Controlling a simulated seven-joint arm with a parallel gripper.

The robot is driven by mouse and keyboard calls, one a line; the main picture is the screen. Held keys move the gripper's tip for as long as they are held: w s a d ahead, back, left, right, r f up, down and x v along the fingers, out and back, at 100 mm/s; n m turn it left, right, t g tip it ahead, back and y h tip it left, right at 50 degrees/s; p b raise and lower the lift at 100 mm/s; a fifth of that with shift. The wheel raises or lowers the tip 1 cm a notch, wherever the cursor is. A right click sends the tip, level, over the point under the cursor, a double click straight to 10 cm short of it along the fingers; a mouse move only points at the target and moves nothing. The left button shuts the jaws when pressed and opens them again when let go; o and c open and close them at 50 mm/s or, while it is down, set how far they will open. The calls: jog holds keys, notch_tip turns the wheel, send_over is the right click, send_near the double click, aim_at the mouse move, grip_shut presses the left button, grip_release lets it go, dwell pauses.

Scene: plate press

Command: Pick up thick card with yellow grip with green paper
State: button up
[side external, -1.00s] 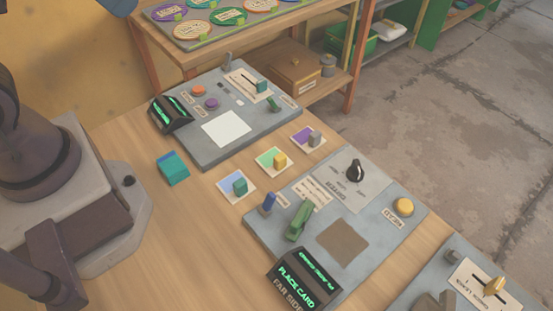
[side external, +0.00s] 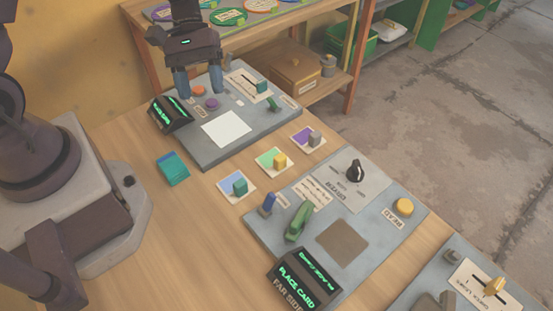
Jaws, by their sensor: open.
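The card with green paper and a yellow grip (side external: 279,160) lies on the wooden table, in the middle of a row of three cards. A card with blue paper and a teal grip (side external: 239,186) lies to its lower left. A card with purple paper and a grey grip (side external: 313,139) lies to its upper right. My gripper (side external: 204,88) is open and empty, its fingers pointing down over the far grey panel. It is up and to the left of the green-paper card, well apart from it.
The far panel (side external: 205,152) carries a white square, buttons and a small display. The near panel (side external: 376,220) has a black knob, yellow button, green lever and a "PLACE CARD" display (side external: 303,280). A teal block (side external: 173,169) lies on the table (side external: 150,235). A shelf with round plates stands behind.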

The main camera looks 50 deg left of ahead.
aim_at(279, 155)
jog(key=w+f+n+h, duration=0.1)
jog(key=f+n, duration=0.1)
jog(key=f, duration=0.1)
jog(key=w+d+f+n+t+h, duration=0.1)
jog(key=f+n+h, duration=0.1)
jog(key=f, duration=0.1)
jog(key=w+d+f+n+h, duration=0.1)
jog(key=w+f+n+h, duration=0.1)
jog(key=f, duration=0.1)
jog(key=shift+n, duration=0.3)
jog(key=w+n+t, duration=0.1)
jog(key=w+r+t+h, duration=0.1)
jog(key=w, duration=0.1)
jog(key=shift+w+d+n, duration=0.15)
jog(key=shift+n, duration=0.25)
jog(key=shift+d+f+h, duration=0.1)
jog(key=shift+d+h, duration=0.2)
jog(key=shift+d, duration=0.1)
jog(key=x, duration=1.2)
jog(key=shift+d, duration=0.1)
jog(key=c, duration=1)
